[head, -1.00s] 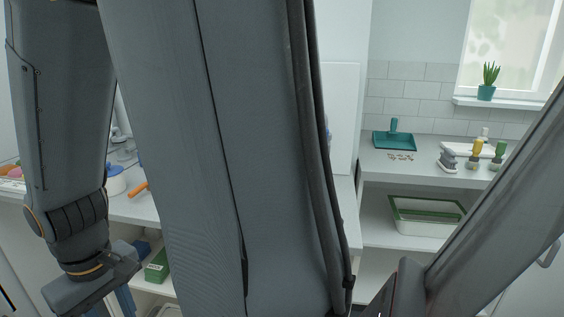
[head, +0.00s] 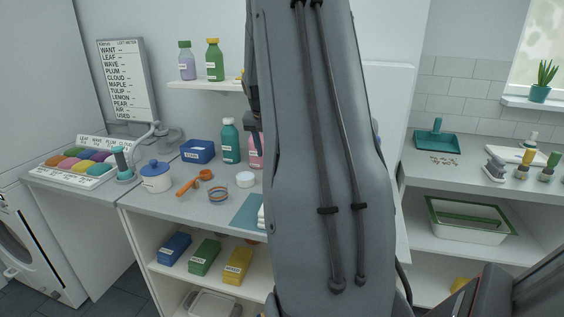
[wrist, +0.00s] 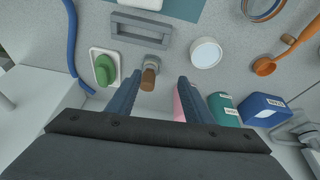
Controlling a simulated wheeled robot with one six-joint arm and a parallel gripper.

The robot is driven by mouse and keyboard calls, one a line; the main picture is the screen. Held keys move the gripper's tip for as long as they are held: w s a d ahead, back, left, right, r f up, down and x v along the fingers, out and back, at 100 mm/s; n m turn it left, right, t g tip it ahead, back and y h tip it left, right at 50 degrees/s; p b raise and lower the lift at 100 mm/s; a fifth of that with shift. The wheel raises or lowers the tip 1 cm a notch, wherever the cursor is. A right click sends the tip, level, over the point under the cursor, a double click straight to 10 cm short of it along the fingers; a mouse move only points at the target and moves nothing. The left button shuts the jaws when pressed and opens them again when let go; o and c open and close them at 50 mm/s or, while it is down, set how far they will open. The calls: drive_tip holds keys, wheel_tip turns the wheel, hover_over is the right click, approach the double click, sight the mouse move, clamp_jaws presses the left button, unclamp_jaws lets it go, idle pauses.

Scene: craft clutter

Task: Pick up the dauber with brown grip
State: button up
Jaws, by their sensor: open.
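In the wrist view, the dauber with brown grip (wrist: 149,77) stands on the grey speckled counter, its brown grip pointing toward the camera and a grey part behind it. My gripper (wrist: 158,82) is open, with its two dark fingers spread. The dauber shows between the fingertips, nearer the left finger; I cannot tell whether they touch. Nothing is held. In the head view my arm hides the dauber and my fingers.
In the wrist view, a grey rectangular frame (wrist: 142,27) lies just beyond the dauber. A green-handled item (wrist: 105,68) is on its left, a white round lid (wrist: 206,53) on its right. A teal bottle (wrist: 222,108) and blue bin (wrist: 264,108) stand near the right finger.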

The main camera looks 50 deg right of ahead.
drive_tip(key=shift+m, duration=0.5)
drive_tip(key=shift+w+d+f+p, duration=0.25)
drive_tip(key=shift+d+f+p, duration=0.35)
drive_tip(key=shift+d+f, duration=0.5)
drive_tip(key=shift+w+d+f+p, duration=0.2)
drive_tip(key=shift+d+f+p, duration=0.35)
drive_tip(key=shift+d+f, duration=0.5)
drive_tip(key=shift+w+d+f+p, duration=0.25)
drive_tip(key=shift+d+f+p, duration=0.35)
drive_tip(key=shift+d+f, duration=0.5)
drive_tip(key=shift+r, duration=0.1)
drive_tip(key=c, duration=1.1)
drive_tip(key=shift+r+b, duration=1.55)
drive_tip(key=shift+r, duration=3.5)
drive_tip(key=shift+c, duration=0.2)
